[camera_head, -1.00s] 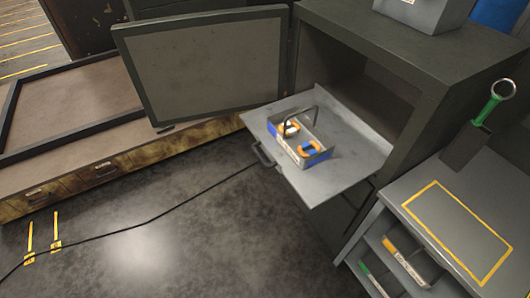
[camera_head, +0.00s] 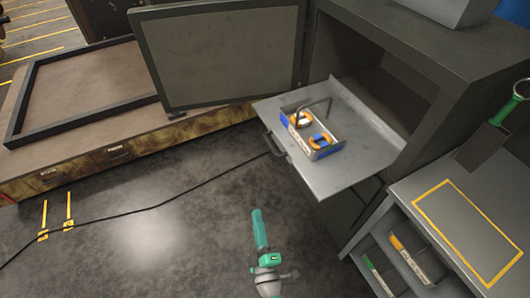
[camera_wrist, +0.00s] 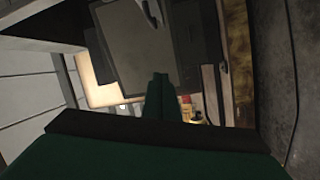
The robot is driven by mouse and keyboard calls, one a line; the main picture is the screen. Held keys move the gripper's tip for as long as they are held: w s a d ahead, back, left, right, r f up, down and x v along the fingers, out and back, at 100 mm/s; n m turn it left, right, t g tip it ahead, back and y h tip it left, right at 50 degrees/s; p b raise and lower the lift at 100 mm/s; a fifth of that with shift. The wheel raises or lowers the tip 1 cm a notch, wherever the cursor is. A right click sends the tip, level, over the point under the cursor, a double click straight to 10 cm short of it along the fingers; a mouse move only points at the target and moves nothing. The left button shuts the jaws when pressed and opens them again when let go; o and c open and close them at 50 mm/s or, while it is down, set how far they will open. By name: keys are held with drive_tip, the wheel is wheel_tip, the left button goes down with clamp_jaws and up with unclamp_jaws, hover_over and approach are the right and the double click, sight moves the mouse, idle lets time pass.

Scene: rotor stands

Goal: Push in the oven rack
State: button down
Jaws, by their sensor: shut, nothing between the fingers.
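The oven rack (camera_head: 355,174) is a flat grey tray pulled well out of the dark grey oven (camera_head: 440,75), with a dark handle (camera_head: 272,143) on its front edge. A small caddy (camera_head: 320,147) with a black carry handle and blue and orange items stands on the rack. The oven door (camera_head: 225,55) is swung open to the left. My green arm shows low in the head view, in front of the rack and apart from it. My gripper (camera_wrist: 161,80) has its green fingers together in the wrist view, with nothing between them.
A low wooden bench (camera_head: 105,165) with drawers runs along the left, behind the open door. A grey cabinet (camera_head: 430,205) with open bins stands at the right, close to the rack.

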drive_tip(key=w+r+n, duration=0.2)
drive_tip(key=w+n, duration=0.5)
drive_tip(key=w, duration=1.8)
drive_tip(key=shift+w+d+g+y, duration=0.3)
drive_tip(key=shift+w+d+y, duration=0.05)
drive_tip(key=shift+d+y, duration=0.1)
drive_tip(key=shift+w, duration=0.1)
